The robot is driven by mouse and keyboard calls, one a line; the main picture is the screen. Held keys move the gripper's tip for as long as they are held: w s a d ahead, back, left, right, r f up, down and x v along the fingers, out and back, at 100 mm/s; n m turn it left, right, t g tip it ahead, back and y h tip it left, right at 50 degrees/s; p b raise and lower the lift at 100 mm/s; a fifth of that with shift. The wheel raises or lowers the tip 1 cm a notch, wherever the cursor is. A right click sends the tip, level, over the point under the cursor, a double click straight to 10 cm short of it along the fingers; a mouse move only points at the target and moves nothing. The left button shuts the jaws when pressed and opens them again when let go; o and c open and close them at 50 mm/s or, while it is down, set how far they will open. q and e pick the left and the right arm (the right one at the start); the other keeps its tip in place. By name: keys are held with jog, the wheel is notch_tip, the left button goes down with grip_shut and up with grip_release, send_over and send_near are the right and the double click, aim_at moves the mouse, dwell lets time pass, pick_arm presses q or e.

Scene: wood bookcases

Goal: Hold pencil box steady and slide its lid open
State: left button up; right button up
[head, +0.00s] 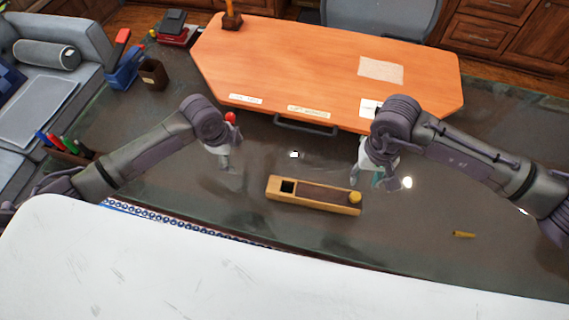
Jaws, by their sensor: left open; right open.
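The pencil box (275,195) is a long, narrow, light wood box lying on the dark glossy table. Its brown lid (325,194) covers most of the top. A dark square opening (288,186) shows at the left end, and a round yellow knob (355,197) sits at the right end. My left gripper (231,170) is open and empty, up and left of the box and apart from it. My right gripper (377,180) is open and empty, just beyond the box's right end. Its fingers are small and partly hidden by the arm.
An orange wooden board (300,60) with paper labels lies behind the box. A small yellow piece (463,234) lies at the right. A brown cup (153,74), a blue holder (124,75) and a pen holder (68,152) stand at the left. The table around the box is clear.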

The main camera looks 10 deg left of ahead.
aim_at(301, 190)
pick_arm(q)
jog(key=s+d+r+g+h, duration=0.1)
jog(key=s+d+r+h, duration=0.15)
jog(key=d, duration=0.55)
jog(key=s+d+r+g+h, duration=0.1)
jog(key=s+d+r, duration=0.15)
jog(key=d, duration=0.45)
jog(key=shift+y, duration=0.25)
jog(key=x, duration=1.3)
jog(key=shift+w+d+f, duration=0.1)
jog(key=shift+w+d, duration=0.15)
jog(key=shift+d, duration=0.05)
jog(key=shift+c, duration=0.3)
jog(key=c, duration=1.3)
jog(key=shift+c, duration=0.6)
pick_arm(e)
jog(key=shift+o, duration=1.4)
jog(key=shift+r+m, duration=0.2)
jog(key=shift+m, duration=0.1)
notch_tip(301, 190, down, 10)
jog(key=m, duration=0.2)
jog(key=shift+w+m, duration=0.15)
jog(key=shift+m, duration=0.25)
